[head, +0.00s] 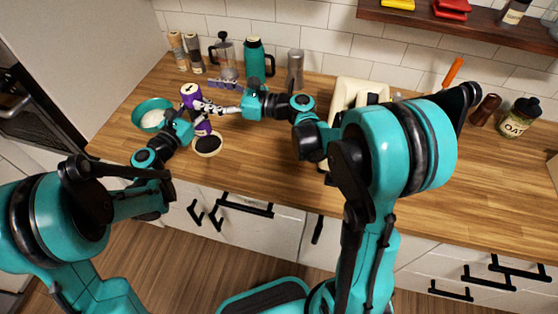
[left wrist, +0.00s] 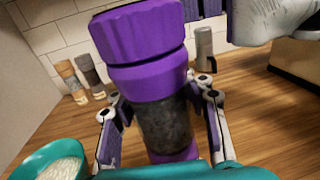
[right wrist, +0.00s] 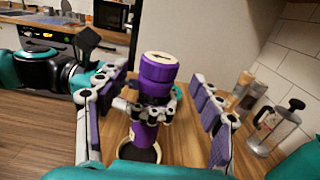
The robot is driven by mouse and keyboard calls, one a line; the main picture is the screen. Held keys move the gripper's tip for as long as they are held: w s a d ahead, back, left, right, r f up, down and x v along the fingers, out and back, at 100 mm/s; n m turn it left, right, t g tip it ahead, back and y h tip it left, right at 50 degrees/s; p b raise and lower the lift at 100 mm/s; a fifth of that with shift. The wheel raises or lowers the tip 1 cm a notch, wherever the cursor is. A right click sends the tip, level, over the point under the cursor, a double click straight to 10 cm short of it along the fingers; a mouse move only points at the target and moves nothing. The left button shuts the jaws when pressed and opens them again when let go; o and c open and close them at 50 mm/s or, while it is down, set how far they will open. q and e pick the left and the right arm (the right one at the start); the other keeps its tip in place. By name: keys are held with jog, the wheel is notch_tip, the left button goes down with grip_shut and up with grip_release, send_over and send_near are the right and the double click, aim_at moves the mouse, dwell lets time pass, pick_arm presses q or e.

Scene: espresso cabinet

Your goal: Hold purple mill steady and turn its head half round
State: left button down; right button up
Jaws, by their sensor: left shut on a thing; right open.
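The purple mill (head: 190,91) stands upright at the left of the counter, with an arrow mark on its pale top. In the left wrist view its ribbed purple head (left wrist: 138,32) sits above a dark see-through body (left wrist: 165,126). My left gripper (head: 198,117) is shut on the mill's body below the head; its fingers also show around it in the right wrist view (right wrist: 147,110). My right gripper (right wrist: 160,85) is open, its purple-padded fingers apart on either side of the mill's head, with gaps visible on both sides.
A teal bowl of white grains (head: 153,114) stands left of the mill. A dark round disc with a pale rim (head: 208,144) lies in front. Two shakers (head: 186,52), a glass press (head: 226,58), a teal jug (head: 256,60) and a grey cylinder (head: 295,68) stand behind.

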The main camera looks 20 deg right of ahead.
jog(key=s+d+f+n+g+h, duration=0.1)
jog(key=s+d+f+n+h, duration=0.1)
jog(key=s+n, duration=0.5)
jog(key=s+d+f+n+g+h, duration=0.1)
jog(key=s+d+f+n+h, duration=0.2)
jog(key=s+d+n+h, duration=0.2)
jog(key=s+d+f+n+g+h, duration=0.1)
jog(key=s+d+n+h, duration=0.3)
jog(key=s+n, duration=0.5)
jog(key=shift+s+f+n+g+h, duration=0.35)
jog(key=shift+f+h, duration=0.55)
jog(key=shift+h, duration=0.5)
pick_arm(q)
jog(key=shift+w, duration=0.1)
jog(key=c, duration=0.7)
grip_release()
